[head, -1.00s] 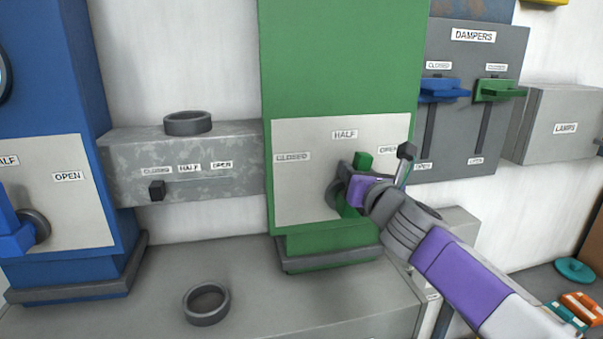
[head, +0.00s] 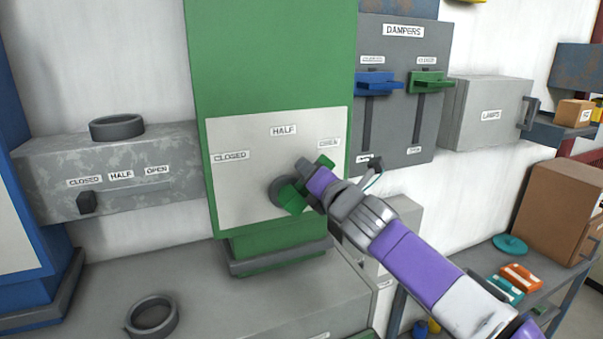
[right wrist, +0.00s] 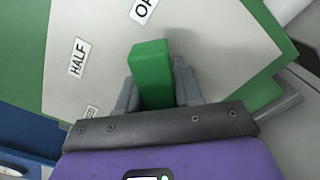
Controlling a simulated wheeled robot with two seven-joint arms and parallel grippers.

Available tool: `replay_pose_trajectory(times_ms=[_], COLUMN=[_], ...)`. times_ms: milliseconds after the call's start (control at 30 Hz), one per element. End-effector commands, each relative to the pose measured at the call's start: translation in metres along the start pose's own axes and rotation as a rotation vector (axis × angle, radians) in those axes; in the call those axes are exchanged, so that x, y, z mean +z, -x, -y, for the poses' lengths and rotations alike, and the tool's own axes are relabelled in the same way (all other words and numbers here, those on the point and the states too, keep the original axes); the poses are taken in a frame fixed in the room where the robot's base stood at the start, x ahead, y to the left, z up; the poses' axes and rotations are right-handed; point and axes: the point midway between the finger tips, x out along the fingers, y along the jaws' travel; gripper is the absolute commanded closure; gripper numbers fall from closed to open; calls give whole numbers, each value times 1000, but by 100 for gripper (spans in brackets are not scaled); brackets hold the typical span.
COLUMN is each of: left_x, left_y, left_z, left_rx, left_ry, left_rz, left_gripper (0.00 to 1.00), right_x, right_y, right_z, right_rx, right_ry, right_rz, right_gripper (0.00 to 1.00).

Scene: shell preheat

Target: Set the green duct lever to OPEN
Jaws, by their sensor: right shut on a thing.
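The green duct lever (head: 291,199) turns on a round grey hub on the pale plate of the green duct (head: 268,70). Its tip points up and right, roughly at the OPEN label (head: 329,142), away from HALF (head: 283,131) and CLOSED (head: 230,156). My right gripper (head: 314,176) is shut on the lever and hides its middle. In the right wrist view the lever (right wrist: 152,75) stands between the two grey fingers, with the HALF label and part of the OPEN label beyond it. My left gripper is not in view.
A DAMPERS panel (head: 402,100) with blue and green handles is right of the duct, then a LAMPS box (head: 488,112). A grey box with a slider (head: 85,201) is at left. A grey ring (head: 153,315) lies on the ledge below.

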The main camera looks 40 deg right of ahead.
Motion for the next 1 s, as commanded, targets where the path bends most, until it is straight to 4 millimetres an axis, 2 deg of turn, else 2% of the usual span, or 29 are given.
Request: replay_pose_trajectory(times_ms=[400,433,533,833,1000], left_x=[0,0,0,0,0], left_y=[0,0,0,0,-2], left_z=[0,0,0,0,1], left_rx=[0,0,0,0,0], left_ry=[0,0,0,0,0], left_rz=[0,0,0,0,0], left_gripper=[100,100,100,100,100], right_x=[3,3,2,1,2], right_y=[1,1,1,1,17], right_z=[1,1,1,1,1], right_rx=[0,0,-1,-1,1], right_ry=[-15,-16,-14,-9,-10], right_rz=[5,5,4,2,3], right_gripper=[100,61,46,45,45])
